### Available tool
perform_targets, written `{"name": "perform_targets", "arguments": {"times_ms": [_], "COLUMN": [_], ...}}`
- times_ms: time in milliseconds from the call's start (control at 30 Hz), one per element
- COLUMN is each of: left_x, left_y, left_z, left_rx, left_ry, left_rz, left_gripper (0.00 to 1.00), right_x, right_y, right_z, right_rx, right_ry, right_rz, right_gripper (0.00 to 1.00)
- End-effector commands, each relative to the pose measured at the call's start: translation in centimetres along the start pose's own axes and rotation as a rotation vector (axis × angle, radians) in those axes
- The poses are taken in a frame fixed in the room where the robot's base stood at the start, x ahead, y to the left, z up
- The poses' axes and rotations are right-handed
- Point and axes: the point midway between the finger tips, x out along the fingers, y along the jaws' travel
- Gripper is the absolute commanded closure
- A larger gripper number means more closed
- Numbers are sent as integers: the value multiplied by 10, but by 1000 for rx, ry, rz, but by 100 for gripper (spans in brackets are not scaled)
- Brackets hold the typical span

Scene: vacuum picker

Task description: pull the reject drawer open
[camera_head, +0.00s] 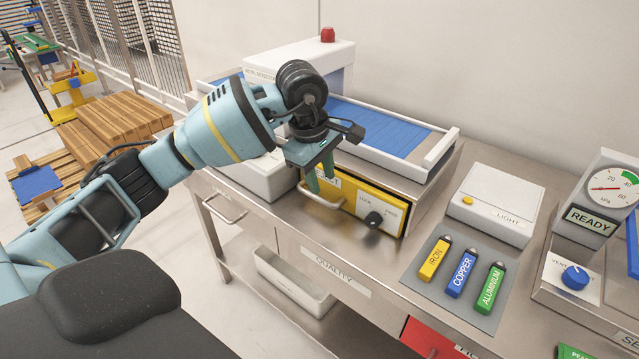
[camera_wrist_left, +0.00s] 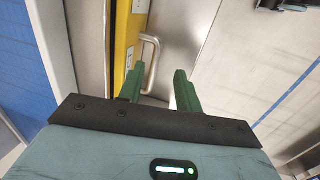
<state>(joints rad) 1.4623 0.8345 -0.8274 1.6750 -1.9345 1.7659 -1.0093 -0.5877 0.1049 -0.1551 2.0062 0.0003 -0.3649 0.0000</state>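The reject drawer has a yellow front (camera_head: 345,200) under the blue-belted machine, with a partly covered label and a pale bar handle (camera_head: 322,200). It looks shut. A black knob (camera_head: 373,220) sits on a white LOCK/FREE plate on that front. My left gripper (camera_head: 320,177) hangs just above and in front of the handle, hiding part of the front. In the left wrist view its green fingers (camera_wrist_left: 158,84) are apart, with the metal handle (camera_wrist_left: 151,62) beyond and between them near the yellow front (camera_wrist_left: 124,38). Contact cannot be told. My right gripper is not in view.
The steel bench (camera_head: 330,245) has a QUALITY drawer below and another bar handle (camera_head: 222,210) at left. Iron, copper and aluminium blocks lie on a grey mat (camera_head: 481,316). A white LIGHT box (camera_head: 497,205) and a gauge unit (camera_head: 605,195) stand to the right.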

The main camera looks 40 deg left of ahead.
Motion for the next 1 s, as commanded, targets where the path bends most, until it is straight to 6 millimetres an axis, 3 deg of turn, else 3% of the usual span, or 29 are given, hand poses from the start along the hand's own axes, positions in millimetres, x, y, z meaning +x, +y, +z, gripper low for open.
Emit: {"name": "perform_targets", "arguments": {"times_ms": [100,367,800,1000], "left_x": [-8,-4,56,68], "left_y": [3,3,3,3], "left_z": [-12,-14,-16,-16], "left_rx": [3,2,1,3], "left_ry": [51,56,53,53], "left_rz": [5,5,4,6], "left_gripper": [66,66,66,66], "right_x": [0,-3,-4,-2], "right_y": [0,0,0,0], "right_z": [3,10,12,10], "right_rx": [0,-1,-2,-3], "right_ry": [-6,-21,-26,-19], "right_rz": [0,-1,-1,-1], "right_gripper": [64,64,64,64]}}
